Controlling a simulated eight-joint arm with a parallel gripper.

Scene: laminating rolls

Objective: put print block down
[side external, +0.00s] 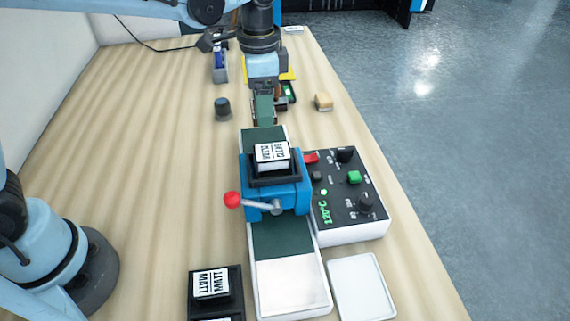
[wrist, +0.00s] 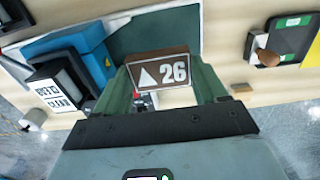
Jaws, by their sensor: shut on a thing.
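The print block (wrist: 160,71) is brown with a dark face marked with a white triangle and "26". It sits between the two green fingers of my gripper (wrist: 163,88), which is shut on it. In the side external view my gripper (side external: 264,112) points down at the far end of the machine's dark green bed (side external: 262,134), behind the blue press. The block is mostly hidden by the fingers there. I cannot tell whether it touches the surface below.
The blue press (side external: 290,194) holds a black-framed cartridge (side external: 271,154) and has a red-knobbed lever (side external: 232,199). A control box (side external: 345,195) stands right of it. A white tray (side external: 361,287) and a "MATT" cartridge (side external: 211,284) lie in front.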

